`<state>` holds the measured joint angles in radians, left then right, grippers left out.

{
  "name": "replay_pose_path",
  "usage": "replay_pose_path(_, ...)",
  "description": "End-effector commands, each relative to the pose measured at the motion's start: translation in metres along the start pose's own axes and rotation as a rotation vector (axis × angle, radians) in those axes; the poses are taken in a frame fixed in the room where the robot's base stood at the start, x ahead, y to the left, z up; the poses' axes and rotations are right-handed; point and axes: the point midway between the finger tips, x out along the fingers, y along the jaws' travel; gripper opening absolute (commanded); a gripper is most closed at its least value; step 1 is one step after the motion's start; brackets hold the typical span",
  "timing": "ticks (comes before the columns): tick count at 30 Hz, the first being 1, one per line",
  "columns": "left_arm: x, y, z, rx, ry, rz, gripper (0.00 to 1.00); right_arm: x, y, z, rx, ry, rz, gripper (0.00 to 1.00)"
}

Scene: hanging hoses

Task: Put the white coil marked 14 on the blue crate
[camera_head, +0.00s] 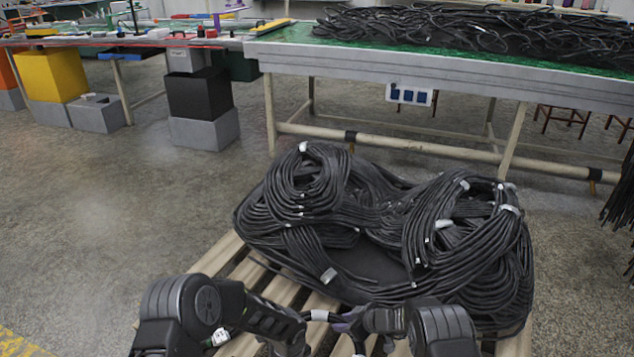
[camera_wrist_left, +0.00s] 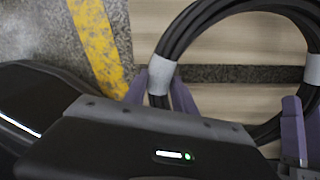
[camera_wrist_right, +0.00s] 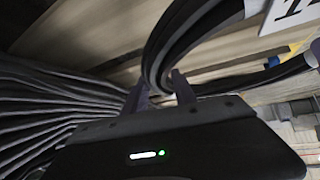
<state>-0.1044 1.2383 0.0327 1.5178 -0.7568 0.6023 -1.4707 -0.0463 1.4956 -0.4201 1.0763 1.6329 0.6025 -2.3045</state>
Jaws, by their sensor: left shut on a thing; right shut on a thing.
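A coil of black cable with white tape bands (camera_wrist_left: 185,42) hangs between my two grippers. My left gripper (camera_wrist_left: 161,88) is shut on it at a white band. My right gripper (camera_wrist_right: 158,92) is shut on the coil (camera_wrist_right: 160,45) too. A white tag (camera_wrist_right: 293,14) with dark marks, cut off by the frame edge, shows in the right wrist view; its number cannot be read whole. In the head view both grippers are low at the bottom centre, the right one (camera_head: 357,338) showing best, with part of the held coil (camera_head: 320,316) between them. I see no clear blue crate.
A large heap of black cable coils (camera_head: 385,235) lies ahead on a slatted wooden pallet (camera_head: 215,262). A long table (camera_head: 430,75) with more black cables stands behind. Yellow (camera_head: 52,75) and black (camera_head: 200,95) bins stand at left. Floor at left is free.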

Motion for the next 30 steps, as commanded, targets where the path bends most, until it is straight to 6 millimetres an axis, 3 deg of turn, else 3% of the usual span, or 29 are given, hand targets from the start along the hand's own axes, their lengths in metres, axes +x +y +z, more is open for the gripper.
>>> replay_pose_path(14,-0.022,0.011,-0.008,0.000,0.000,0.001,0.00,-0.022,-0.006,-0.011,0.004,0.003,0.005,0.00)
replay_pose_path(30,-0.087,0.045,-0.033,-0.001,-0.001,0.001,0.00,-0.089,-0.035,-0.041,0.000,0.003,0.004,0.00)
